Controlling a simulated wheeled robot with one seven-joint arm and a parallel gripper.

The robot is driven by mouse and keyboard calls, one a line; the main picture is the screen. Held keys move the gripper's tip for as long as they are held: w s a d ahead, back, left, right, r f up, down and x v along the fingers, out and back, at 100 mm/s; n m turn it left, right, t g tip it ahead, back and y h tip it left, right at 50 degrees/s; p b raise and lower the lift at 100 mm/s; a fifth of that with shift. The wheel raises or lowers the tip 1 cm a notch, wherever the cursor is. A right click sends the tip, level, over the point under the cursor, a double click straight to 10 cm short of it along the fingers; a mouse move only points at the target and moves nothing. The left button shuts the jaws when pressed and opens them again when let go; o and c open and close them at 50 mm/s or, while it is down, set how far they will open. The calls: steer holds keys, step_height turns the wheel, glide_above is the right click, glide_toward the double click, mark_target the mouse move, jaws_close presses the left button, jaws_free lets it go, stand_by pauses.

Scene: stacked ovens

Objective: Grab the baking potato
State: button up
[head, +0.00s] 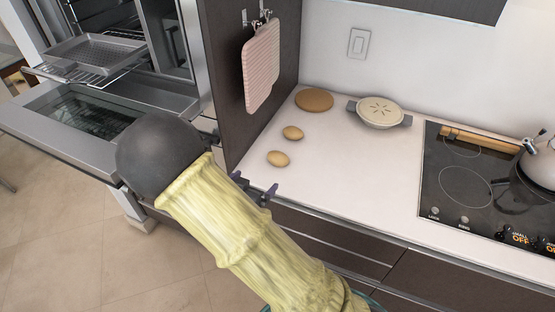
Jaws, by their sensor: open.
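Two small tan potato-like items lie on the white counter: one (278,158) nearer the front edge, the other (293,133) just behind it. Which of them is the baking potato I cannot tell. My gripper (255,184) shows two purple fingertips, spread apart, at the counter's front edge. It is open, with nothing seen between the fingertips. It is in front of the nearer item and apart from it. My yellow-green arm and its dark round joint hide part of the gripper and the floor.
A larger flat brown round item (314,100) and a pie in a dish (380,112) stand farther back. A cooktop (465,185) with a kettle (538,170) is at right. An open oven door (85,115) and a dark cabinet side (228,60) with hanging pink mitts (261,65) are at left.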

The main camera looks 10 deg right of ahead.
mark_target(275, 160)
steer(key=p+x, duration=0.2)
steer(key=x, duration=1)
steer(key=shift+w+d+f, duration=0.1)
steer(key=shift+w+d+p, duration=0.25)
steer(key=shift+w+p, duration=0.1)
steer(key=shift+w, duration=0.05)
steer(key=p+x, duration=0.1)
steer(key=x, duration=0.3)
steer(key=shift+w, duration=0.2)
